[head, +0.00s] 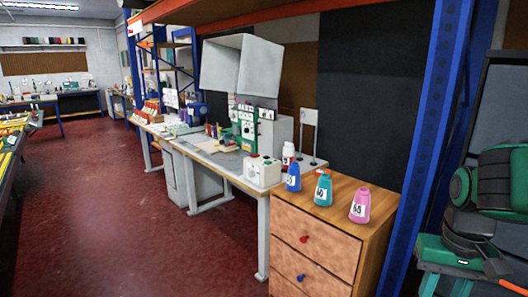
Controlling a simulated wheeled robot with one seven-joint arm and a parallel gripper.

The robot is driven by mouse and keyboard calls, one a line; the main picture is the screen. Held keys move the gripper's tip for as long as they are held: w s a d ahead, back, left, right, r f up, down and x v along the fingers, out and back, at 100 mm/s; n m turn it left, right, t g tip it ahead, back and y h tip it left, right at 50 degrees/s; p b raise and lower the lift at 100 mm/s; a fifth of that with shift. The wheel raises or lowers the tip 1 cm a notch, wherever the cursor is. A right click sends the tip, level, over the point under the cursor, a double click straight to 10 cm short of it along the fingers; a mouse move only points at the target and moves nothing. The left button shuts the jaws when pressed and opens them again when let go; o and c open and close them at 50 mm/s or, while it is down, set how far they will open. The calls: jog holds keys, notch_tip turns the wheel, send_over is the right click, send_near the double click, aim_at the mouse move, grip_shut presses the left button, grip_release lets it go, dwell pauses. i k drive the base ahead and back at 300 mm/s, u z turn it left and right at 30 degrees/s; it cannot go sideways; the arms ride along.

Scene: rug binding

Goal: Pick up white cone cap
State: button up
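A white cone-shaped container (288,152) with a dark red mark stands at the back of the group, partly hidden by a blue cone (293,181). A teal cone (323,190) with a number label and a pink cone (359,207) with a label stand in front on the wooden cabinet top. The pink cone has a pale top and the teal one a reddish top. I cannot tell which of these parts is the white cone cap. My gripper is not in view.
The wooden drawer cabinet (313,240) has a red and a blue knob. A grey workbench (228,163) beside it holds a white box (262,172) and machines. A blue post (428,140) and green equipment (500,180) stand right. Open red floor (110,210) lies left.

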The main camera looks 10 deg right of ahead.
aim_at(289, 150)
jog(key=u, duration=0.85)
jog(key=i, duration=3.35)
jog(key=z, duration=2.8)
